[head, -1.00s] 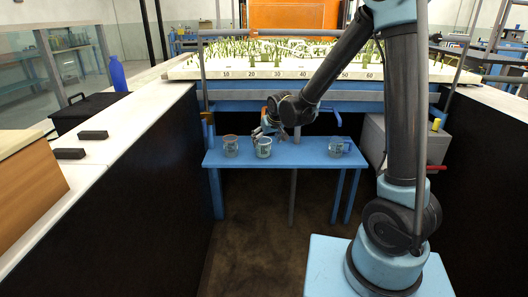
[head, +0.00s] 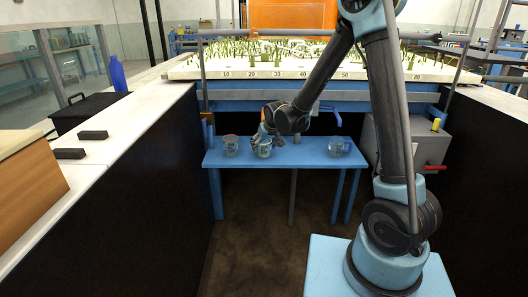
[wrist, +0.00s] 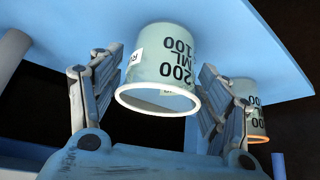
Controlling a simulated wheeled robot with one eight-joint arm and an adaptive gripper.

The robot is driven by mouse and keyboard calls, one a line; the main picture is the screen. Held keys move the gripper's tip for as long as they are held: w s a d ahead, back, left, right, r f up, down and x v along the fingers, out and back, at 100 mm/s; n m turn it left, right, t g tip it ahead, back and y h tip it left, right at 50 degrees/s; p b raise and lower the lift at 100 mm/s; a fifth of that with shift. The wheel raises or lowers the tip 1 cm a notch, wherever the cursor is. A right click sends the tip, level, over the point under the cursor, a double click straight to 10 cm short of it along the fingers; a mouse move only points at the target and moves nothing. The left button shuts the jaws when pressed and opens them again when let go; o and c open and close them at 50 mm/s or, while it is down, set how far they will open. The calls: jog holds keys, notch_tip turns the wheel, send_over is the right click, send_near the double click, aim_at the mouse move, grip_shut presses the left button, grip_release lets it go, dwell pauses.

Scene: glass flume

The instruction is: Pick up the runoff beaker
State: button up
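A pale grey-green beaker (head: 264,150) with dark marks stands in the middle of the low blue bench. In the wrist view, the same beaker (wrist: 165,65) appears upside down, with a white rim, "200 ML 100" print and a partly hidden label starting with "R". My gripper (wrist: 160,85) is open around it, one finger on each side, with narrow gaps visible between the fingers and the wall. In the head view my gripper (head: 266,139) is at the beaker and partly covers it. An orange-rimmed beaker (head: 231,146) stands to its left; it also shows behind a finger in the wrist view (wrist: 257,122).
The blue bench (head: 300,156) also carries another clear vessel (head: 338,149) at the right, well apart. A blue lever (head: 330,112) sticks out above the bench. A grey box (head: 405,140) with a red handle stands to the right. The bench front is clear.

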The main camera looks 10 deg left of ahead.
jog(key=c, duration=0.5)
jog(key=shift+c, duration=0.2)
jog(key=shift+r, duration=0.1)
